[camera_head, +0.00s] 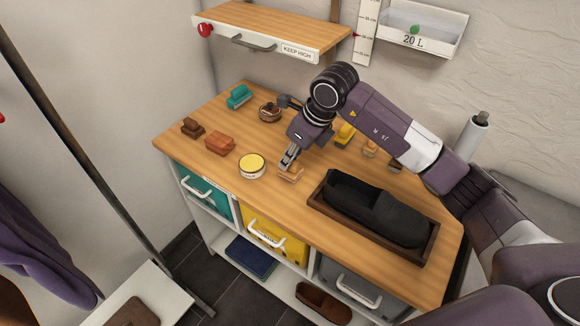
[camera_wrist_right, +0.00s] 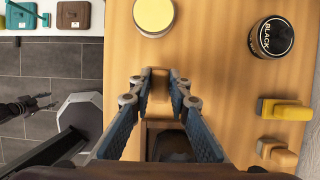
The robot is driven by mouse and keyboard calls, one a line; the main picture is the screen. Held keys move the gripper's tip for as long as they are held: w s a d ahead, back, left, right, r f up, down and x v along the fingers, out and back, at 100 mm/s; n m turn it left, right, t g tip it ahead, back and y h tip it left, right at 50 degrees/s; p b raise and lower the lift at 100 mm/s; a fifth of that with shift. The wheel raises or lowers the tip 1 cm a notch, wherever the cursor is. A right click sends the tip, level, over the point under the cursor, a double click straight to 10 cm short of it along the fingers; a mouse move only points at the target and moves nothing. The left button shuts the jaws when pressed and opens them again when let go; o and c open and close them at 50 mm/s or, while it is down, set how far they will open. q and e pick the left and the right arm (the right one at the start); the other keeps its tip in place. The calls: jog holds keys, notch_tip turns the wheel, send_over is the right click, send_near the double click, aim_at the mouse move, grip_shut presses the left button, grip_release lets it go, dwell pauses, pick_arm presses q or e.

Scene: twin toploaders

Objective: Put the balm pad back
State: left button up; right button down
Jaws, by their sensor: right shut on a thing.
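My right gripper (camera_head: 287,160) is shut on a small tan pad block (camera_head: 291,174), low over or at the wooden worktop; I cannot tell whether the block touches it. In the right wrist view the block (camera_wrist_right: 159,86) sits between the fingertips (camera_wrist_right: 160,76). No label shows that it is the balm pad. An open-looking round tin with a yellow top (camera_head: 252,164) stands just left of the block. A black shoe (camera_head: 378,208) lies in a wooden tray (camera_head: 318,200) to the right. A dark gripper, apparently my left, shows small in the wrist view (camera_wrist_right: 27,106); its opening is unclear.
Teal (camera_head: 239,96), brown (camera_head: 192,128) and rust (camera_head: 220,145) pads stand on the worktop's left part. A shelf (camera_head: 270,25) overhangs the back.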

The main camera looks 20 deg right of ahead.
aim_at(290, 170)
notch_tip(290, 170, down, 4)
jog(key=shift+s+f+p, duration=0.1)
jog(key=shift+p, duration=0.35)
jog(key=shift+f, duration=0.2)
jog(key=c, duration=1.8)
grip_release()
jog(key=shift+r, duration=0.15)
